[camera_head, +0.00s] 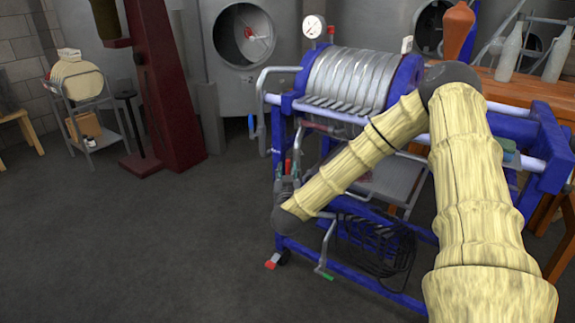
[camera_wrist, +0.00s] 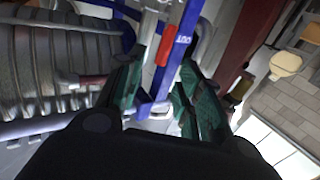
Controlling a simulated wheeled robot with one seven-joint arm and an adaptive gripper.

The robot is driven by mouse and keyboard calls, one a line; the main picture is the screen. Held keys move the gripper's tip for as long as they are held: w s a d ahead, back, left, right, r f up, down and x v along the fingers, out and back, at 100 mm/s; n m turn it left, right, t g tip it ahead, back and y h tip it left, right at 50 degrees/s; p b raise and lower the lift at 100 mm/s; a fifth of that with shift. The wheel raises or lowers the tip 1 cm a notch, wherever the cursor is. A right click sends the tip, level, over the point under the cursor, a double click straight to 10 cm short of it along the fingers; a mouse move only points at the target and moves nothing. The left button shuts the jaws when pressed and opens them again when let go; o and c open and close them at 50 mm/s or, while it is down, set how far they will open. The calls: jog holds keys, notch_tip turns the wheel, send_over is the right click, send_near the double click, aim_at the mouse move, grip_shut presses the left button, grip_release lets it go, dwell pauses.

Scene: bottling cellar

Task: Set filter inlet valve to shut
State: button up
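The filter is a blue-framed machine with a stack of ribbed silver plates (camera_head: 348,79), in the middle of the head view. In the wrist view a red valve handle (camera_wrist: 167,45) shows just beyond my gripper (camera_wrist: 163,66), beside a blue strip with white lettering (camera_wrist: 183,40), partly legible as "UT". My gripper's dark green fingers are apart, with nothing clearly held between them. I cannot tell whether a finger touches the handle or how the valve stands. In the head view my gripper is small and hard to make out among pipes at the filter's left end.
A blue-handled lever (camera_head: 251,125) hangs left of the filter. Low on the frame are a red handle (camera_head: 270,264) and a green handle (camera_head: 324,275). A wooden table (camera_head: 525,92) with bottles stands at right. A dark red column (camera_head: 165,80) stands left. The floor at front left is clear.

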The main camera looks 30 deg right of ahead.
aim_at(288, 163)
jog(key=shift+b+x, duration=0.4)
jog(key=shift+x, duration=3)
